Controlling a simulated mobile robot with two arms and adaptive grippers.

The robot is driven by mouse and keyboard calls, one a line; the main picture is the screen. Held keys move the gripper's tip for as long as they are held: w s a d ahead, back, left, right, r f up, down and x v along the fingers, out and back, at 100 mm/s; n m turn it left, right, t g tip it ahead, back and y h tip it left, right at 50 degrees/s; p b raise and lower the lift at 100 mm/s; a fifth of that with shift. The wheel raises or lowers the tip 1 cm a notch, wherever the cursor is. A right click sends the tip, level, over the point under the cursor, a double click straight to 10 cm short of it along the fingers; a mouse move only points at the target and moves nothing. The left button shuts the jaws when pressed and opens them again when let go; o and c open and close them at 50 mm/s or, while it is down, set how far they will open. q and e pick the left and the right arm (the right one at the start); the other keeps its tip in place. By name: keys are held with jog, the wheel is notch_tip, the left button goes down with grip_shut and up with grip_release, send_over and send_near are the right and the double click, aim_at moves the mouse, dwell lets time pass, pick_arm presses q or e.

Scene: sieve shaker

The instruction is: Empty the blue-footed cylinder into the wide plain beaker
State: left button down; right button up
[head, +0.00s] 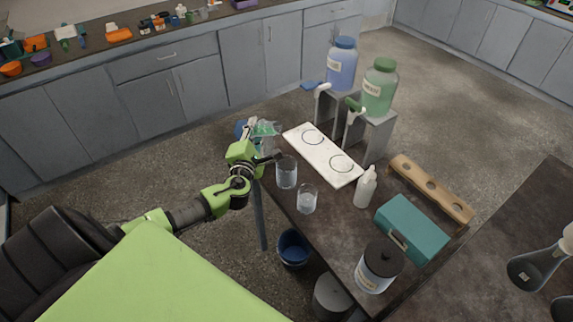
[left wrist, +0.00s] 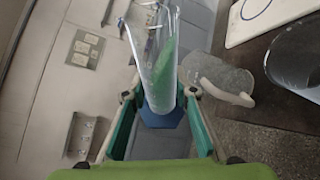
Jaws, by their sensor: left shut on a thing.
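My left gripper (head: 258,140) is shut on the blue-footed cylinder (head: 265,129), off the table's left edge. The cylinder is clear with green liquid inside. It is tipped far over, its blue foot (head: 241,130) at the left and its mouth to the right. The left wrist view shows the cylinder (left wrist: 155,60) between the fingers (left wrist: 160,118). Two clear beakers stand on the table, one (head: 287,172) by the gripper and one (head: 307,199) nearer the front. I cannot tell for certain which is the wide plain one. My right gripper is not in view.
A white board with two rings (head: 322,153) lies behind the beakers. Blue (head: 342,65) and green (head: 380,88) jugs stand on grey stands. A white bottle (head: 365,188), teal box (head: 411,229) and black-lidded jar (head: 379,268) are to the right. A blue bucket (head: 293,249) is below the table edge.

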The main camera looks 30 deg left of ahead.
pick_arm(q)
jog(key=shift+a+f+m+b, duration=0.15)
jog(key=shift+f+m+b, duration=0.55)
jog(key=shift+b, duration=0.8)
jog(key=shift+t+y, duration=0.3)
jog(key=shift+d+f+m, duration=0.15)
jog(key=shift+d+m, duration=0.35)
jog(key=shift+m, duration=0.3)
dwell(1.0)
jog(key=shift+w+d+f+m+t, duration=0.15)
jog(key=shift+m+t, duration=0.45)
jog(key=shift+m, duration=0.3)
dwell(1.7)
